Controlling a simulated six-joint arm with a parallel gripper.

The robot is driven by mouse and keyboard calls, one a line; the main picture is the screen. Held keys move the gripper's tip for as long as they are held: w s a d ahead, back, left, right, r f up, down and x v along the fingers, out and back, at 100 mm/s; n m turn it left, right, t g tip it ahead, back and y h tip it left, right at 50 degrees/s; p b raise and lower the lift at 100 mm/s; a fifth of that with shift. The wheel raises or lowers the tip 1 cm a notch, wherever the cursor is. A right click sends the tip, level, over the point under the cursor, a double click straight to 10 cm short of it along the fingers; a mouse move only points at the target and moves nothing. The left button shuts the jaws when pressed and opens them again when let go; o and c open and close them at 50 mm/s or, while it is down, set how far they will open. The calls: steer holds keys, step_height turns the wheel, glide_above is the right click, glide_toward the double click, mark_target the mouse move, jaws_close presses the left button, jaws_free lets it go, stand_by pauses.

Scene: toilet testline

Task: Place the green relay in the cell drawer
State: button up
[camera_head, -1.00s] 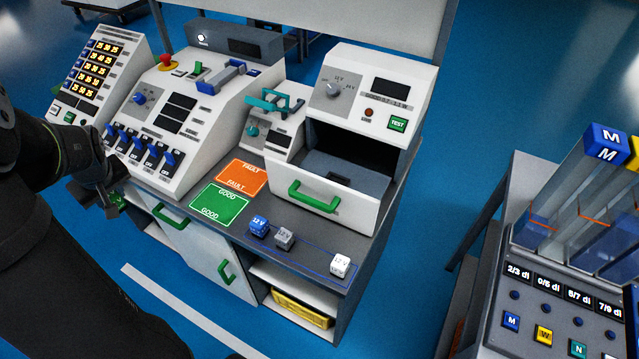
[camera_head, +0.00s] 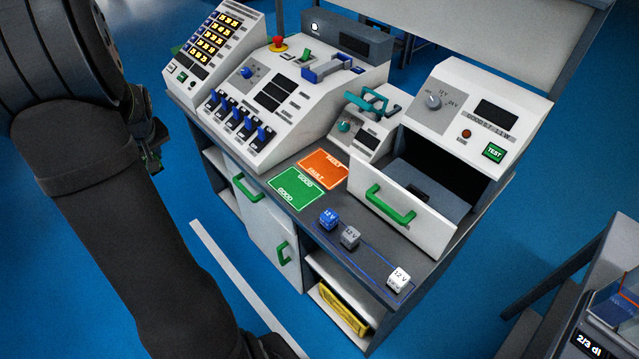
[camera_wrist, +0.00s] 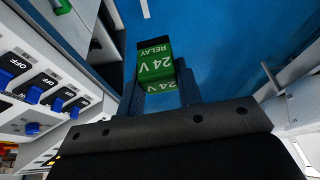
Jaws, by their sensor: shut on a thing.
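The green relay (camera_wrist: 155,65), marked 24 V, is held between the fingers of my gripper (camera_wrist: 160,95) in the wrist view. In the head view my gripper (camera_head: 152,150) hangs in the air left of the bench, with a bit of green at its tip; the rest is hidden by dark fingers. The cell drawer (camera_head: 398,208) is pulled open at the right of the bench, under the tester with the TEST button. It has a green handle, and a dark socket shows inside. My gripper is well apart from the drawer.
Blue (camera_head: 328,218), grey (camera_head: 350,236) and white (camera_head: 398,279) relays stand on the bench's front right edge. Orange FAULT (camera_head: 323,168) and green GOOD (camera_head: 298,188) mats lie left of the drawer. A switch panel (camera_head: 255,100) stands at the bench's left.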

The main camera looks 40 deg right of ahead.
steer(key=s+d+r+m+h, duration=0.1)
steer(key=s+d+m, duration=0.15)
steer(key=d, duration=0.65)
steer(key=s+d+r+m+h, duration=0.15)
steer(key=s+d, duration=0.25)
steer(key=d, duration=0.6)
steer(key=s+d+m, duration=0.5)
steer(key=s+d, duration=0.9)
steer(key=d, duration=0.3)
steer(key=s+d+f+m+g+h, duration=0.1)
steer(key=s+d+m, duration=0.2)
steer(key=s, duration=0.9)
steer(key=s+d+m+g+h, duration=0.1)
steer(key=s+d+m+g, duration=0.2)
steer(key=s, duration=0.9)
steer(key=s+d+f+m, duration=0.1)
steer(key=s+d+m, duration=0.25)
steer(key=s, duration=0.85)
glide_toward(417, 194)
steer(key=shift+d+f+m+h, duration=0.15)
steer(key=shift+d+m+h, duration=0.15)
steer(key=shift+d, duration=0.4)
steer(key=shift+w+f, duration=0.15)
steer(key=shift+f, duration=1.9)
